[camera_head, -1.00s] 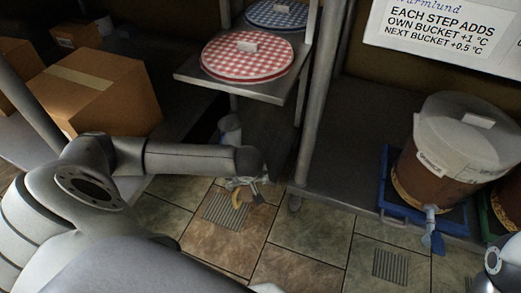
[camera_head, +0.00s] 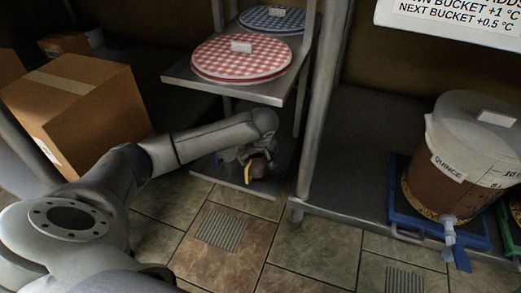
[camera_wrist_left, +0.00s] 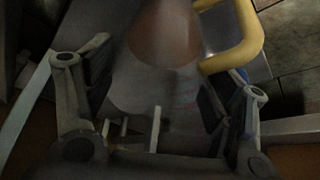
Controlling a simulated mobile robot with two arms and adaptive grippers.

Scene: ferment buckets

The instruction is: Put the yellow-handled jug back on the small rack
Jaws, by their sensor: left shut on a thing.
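The yellow-handled jug (camera_wrist_left: 165,40) is in my left gripper, with brownish contents and its yellow handle (camera_wrist_left: 245,40) to the right in the left wrist view. In the head view the jug (camera_head: 259,168) is small and partly hidden by my gripper. My left gripper (camera_head: 245,165) is shut on it, low over the bottom shelf of the small rack (camera_head: 245,185). I cannot tell whether the jug touches that shelf. My right gripper is not in view.
Red-checked (camera_head: 242,58) and blue-checked (camera_head: 277,19) round lids lie on the upper shelf, above my left gripper. A metal post (camera_head: 318,120) stands to the right. The quince bucket (camera_head: 465,150) sits on a blue tray (camera_head: 405,222). Cardboard boxes (camera_head: 80,115) are at left.

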